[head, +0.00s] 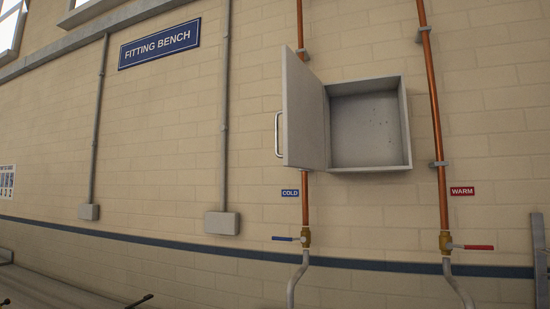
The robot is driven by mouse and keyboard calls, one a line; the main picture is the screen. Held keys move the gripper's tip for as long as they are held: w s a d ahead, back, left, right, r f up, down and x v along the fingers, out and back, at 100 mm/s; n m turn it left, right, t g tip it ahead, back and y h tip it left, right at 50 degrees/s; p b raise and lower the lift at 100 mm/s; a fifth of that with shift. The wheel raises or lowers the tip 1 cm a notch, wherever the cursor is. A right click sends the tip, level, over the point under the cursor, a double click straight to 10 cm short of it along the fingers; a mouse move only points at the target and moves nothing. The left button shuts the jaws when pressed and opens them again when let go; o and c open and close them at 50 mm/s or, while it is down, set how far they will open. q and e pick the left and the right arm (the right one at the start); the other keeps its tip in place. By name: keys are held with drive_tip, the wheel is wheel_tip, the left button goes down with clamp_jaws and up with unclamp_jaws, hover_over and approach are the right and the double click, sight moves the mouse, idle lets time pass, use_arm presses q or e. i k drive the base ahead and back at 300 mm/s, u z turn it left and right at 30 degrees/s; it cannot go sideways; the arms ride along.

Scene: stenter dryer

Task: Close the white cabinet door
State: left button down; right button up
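The white cabinet (408,125) is mounted on the brick wall, right of centre in the head view. Its door (305,115) is hinged on the cabinet's left side and stands wide open, swung out to the left. A pale bar handle (278,135) is on the door's free left edge. The inside of the cabinet shows and looks empty apart from small dark specks on the back panel. Neither of my grippers can be made out in this view, and nothing touches the door.
Copper pipes run up the wall on both sides of the cabinet, with a blue-handled valve (306,239) and a red-handled valve (447,242) below. Grey conduit boxes (222,223) are further left. A grey surface (45,290) with dark lever-like parts is at lower left.

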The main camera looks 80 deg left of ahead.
sight(304, 132)
drive_tip(key=k, duration=1.15)
drive_tip(key=u, duration=1.45)
